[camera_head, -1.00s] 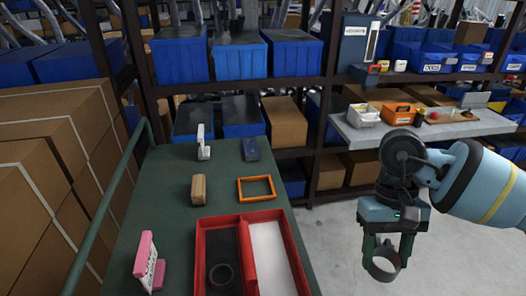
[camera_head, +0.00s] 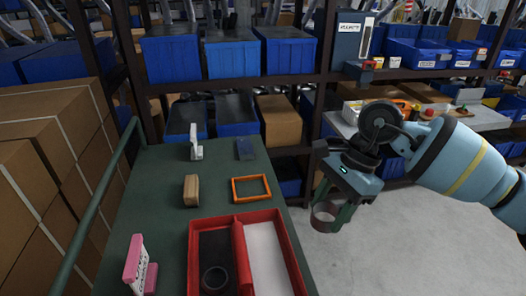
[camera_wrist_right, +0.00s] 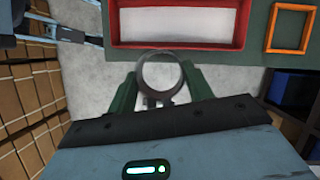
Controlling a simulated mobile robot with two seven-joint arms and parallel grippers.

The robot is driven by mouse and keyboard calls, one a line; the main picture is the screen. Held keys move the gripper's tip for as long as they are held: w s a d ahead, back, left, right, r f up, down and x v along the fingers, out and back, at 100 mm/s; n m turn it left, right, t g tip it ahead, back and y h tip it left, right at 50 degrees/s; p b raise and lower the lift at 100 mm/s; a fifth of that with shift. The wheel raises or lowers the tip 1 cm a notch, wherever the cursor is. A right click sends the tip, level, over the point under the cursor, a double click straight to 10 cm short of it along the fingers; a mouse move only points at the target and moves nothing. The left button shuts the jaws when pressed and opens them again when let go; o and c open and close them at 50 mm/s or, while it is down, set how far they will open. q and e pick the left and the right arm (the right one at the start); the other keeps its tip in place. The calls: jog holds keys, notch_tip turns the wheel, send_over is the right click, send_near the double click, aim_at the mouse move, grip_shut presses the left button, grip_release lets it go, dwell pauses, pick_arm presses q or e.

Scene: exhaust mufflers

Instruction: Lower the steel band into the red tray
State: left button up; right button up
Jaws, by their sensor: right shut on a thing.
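My right gripper (camera_head: 330,208) is shut on a steel band (camera_head: 324,217), a short round ring, and holds it in the air just right of the green table. In the right wrist view, the steel band (camera_wrist_right: 161,72) sits between the green fingers of my right gripper (camera_wrist_right: 160,85), with its opening facing the camera. The red tray (camera_head: 240,262) is on the table at the front, left of the gripper. It has a dark compartment on the left, holding a dark ring (camera_head: 215,279), and a white one on the right. My left gripper is not seen in the head view.
An orange frame (camera_head: 251,188), a wooden block (camera_head: 191,190), a white bracket (camera_head: 196,144) and a dark blue block (camera_head: 244,149) stand behind the tray. A pink-and-white piece (camera_head: 138,268) is at its left. Shelves with blue bins (camera_head: 231,55) rise behind the table.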

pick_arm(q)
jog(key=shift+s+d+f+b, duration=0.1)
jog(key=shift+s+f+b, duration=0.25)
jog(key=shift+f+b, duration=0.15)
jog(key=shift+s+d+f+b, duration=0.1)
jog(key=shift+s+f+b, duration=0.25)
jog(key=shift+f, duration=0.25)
pick_arm(e)
jog(key=w+a+r+m+t+h, duration=0.1)
jog(key=w+a+r+m+t, duration=0.2)
jog(key=a+m, duration=0.3)
jog(key=w+a+r+m+t+h, duration=0.1)
jog(key=w+a+r+m+t, duration=0.2)
jog(key=m, duration=0.9)
jog(key=shift+w+a+r, duration=0.4)
jog(key=shift+w+a, duration=1.3)
jog(key=shift+a, duration=0.3)
pick_arm(q)
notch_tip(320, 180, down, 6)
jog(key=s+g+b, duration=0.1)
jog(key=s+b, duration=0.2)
jog(key=b, duration=0.2)
pick_arm(e)
notch_tip(320, 180, down, 10)
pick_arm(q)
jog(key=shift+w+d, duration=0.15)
pick_arm(e)
jog(key=shift+w, duration=0.1)
